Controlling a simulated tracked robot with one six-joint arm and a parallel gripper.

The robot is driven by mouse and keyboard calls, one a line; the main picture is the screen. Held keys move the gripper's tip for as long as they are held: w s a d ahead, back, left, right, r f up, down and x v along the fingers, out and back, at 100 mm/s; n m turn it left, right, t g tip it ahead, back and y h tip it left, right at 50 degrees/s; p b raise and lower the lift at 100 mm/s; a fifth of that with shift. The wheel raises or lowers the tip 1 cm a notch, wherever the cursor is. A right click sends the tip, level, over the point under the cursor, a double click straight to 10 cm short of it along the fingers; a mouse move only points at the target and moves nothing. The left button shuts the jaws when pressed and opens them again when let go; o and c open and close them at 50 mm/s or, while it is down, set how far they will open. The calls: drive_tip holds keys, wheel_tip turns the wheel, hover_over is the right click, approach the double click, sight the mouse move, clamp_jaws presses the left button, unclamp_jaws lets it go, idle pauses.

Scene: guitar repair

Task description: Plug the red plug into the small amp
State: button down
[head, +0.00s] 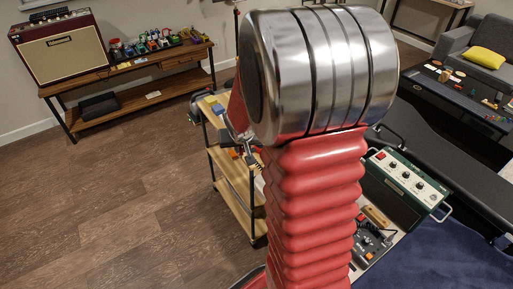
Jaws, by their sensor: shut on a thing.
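My gripper (246,150) shows small and dark just left of my arm, over the wooden cart, and is partly hidden by the arm. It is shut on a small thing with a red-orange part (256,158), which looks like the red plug. Its tip and cable are unclear. My gripper is well to the left of the green box.
A wooden cart (233,189) with shelves stands beside my arm. A pedal with knobs (370,247) lies below the green box. A large red amp (62,47) and several pedals sit on a wooden bench (142,66) at the left. The floor there is clear.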

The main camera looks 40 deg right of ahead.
drive_tip(key=w+a+r+n+y, duration=0.1)
drive_tip(key=w+a+n+y, duration=0.15)
drive_tip(key=w+a, duration=0.45)
drive_tip(key=s+d+r+m+h, duration=0.2)
drive_tip(key=s+d, duration=0.2)
drive_tip(key=d, duration=0.4)
drive_tip(key=s+d+r+m+h, duration=0.1)
drive_tip(key=s+d+m, duration=0.1)
drive_tip(key=s+d, duration=0.5)
drive_tip(key=s+d+r+m+g+h, duration=0.25)
drive_tip(key=s+d+m, duration=0.25)
drive_tip(key=s+d, duration=0.9)
drive_tip(key=s+d+r+m+g, duration=0.2)
drive_tip(key=s+m, duration=0.3)
drive_tip(key=s, duration=0.6)
drive_tip(key=s+d+r+m+g+y, duration=0.1)
drive_tip(key=s+d+r+m+g, duration=0.1)
drive_tip(key=s, duration=0.9)
drive_tip(key=s+d+r+m+g+y, duration=0.1)
drive_tip(key=s+d+r+m+g, duration=0.1)
drive_tip(key=s+d+m, duration=0.4)
drive_tip(key=s+m+g, duration=0.1)
drive_tip(key=s+m, duration=0.1)
drive_tip(key=s, duration=0.3)
drive_tip(key=shift+s+r+m, duration=0.15)
drive_tip(key=shift+r+m, duration=0.2)
drive_tip(key=shift+r, duration=0.05)
drive_tip(key=shift+d+f, duration=0.1)
drive_tip(key=shift+f, duration=0.1)
